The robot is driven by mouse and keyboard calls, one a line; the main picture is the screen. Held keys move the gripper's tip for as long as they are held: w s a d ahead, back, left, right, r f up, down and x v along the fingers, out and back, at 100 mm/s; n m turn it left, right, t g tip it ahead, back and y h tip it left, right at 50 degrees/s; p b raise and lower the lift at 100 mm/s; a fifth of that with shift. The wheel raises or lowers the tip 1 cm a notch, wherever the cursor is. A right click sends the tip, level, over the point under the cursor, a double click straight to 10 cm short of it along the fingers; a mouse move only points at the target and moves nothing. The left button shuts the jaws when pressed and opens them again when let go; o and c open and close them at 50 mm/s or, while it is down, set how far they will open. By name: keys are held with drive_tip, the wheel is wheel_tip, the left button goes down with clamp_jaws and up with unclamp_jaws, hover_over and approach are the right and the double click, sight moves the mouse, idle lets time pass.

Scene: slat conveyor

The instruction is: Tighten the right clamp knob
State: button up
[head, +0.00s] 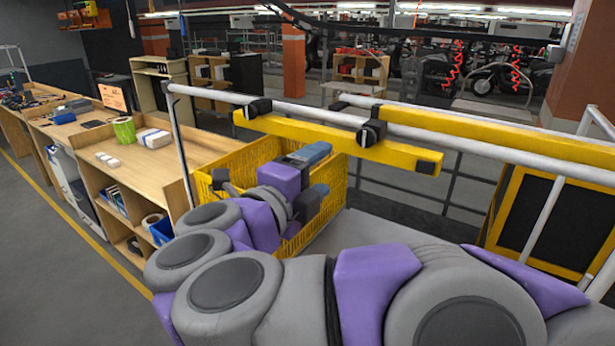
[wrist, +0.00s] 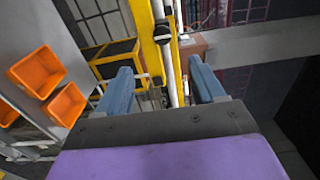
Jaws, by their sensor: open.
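In the head view, the right clamp knob (head: 371,132) is a black knob where a yellow bar (head: 405,155) meets a white rail (head: 310,115). A second black clamp knob (head: 258,107) sits farther left on the same rail. My gripper (head: 325,168) has blue fingers. It is open and empty, left of and below the right knob and apart from it. In the wrist view, my gripper (wrist: 160,65) has its fingers spread, with the yellow bar (wrist: 147,45) and rail beyond them. A black knob (wrist: 163,33) shows there; I cannot tell which one.
A yellow mesh crate (head: 225,180) stands behind and below my gripper. Wooden workbenches (head: 150,170) are at left, and an upright white post (head: 180,145) stands near them. Another yellow bar (head: 480,135) runs along the right. Orange bins (wrist: 35,70) show in the wrist view.

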drive_tip(key=shift+v, duration=1.2)
drive_tip(key=w+a+r+n+t+y+b, duration=0.1)
drive_tip(key=w+a+r+n+t+y, duration=0.1)
drive_tip(key=a+n+y, duration=0.4)
drive_tip(key=w+a+r+n+t+y, duration=0.1)
drive_tip(key=w+a+n+t+y, duration=0.25)
drive_tip(key=n+y, duration=0.4)
drive_tip(key=s+d+f+n+g+y, duration=0.1)
drive_tip(key=s+f+n+g, duration=0.25)
drive_tip(key=f, duration=0.35)
drive_tip(key=s+f+n+g+y+b, duration=0.1)
drive_tip(key=s+f+n+g, duration=0.25)
drive_tip(key=f, duration=0.25)
drive_tip(key=s+d+f+n+g+y, duration=0.1)
drive_tip(key=s+f+n+g+y, duration=0.15)
drive_tip(key=f+n+g, duration=0.35)
drive_tip(key=s+d+f+g+h, duration=0.3)
drive_tip(key=s+d+f, duration=0.5)
drive_tip(key=s, duration=0.3)
drive_tip(key=s+d+f+m+g+h, duration=0.1)
drive_tip(key=s+d+f+g+h, duration=0.3)
drive_tip(key=s+d, duration=0.7)
wheel_tip(320, 180, down, 4)
drive_tip(key=shift+s+d+g+b, duration=0.3)
drive_tip(key=shift+g+b, duration=0.05)
drive_tip(key=shift+g, duration=0.6)
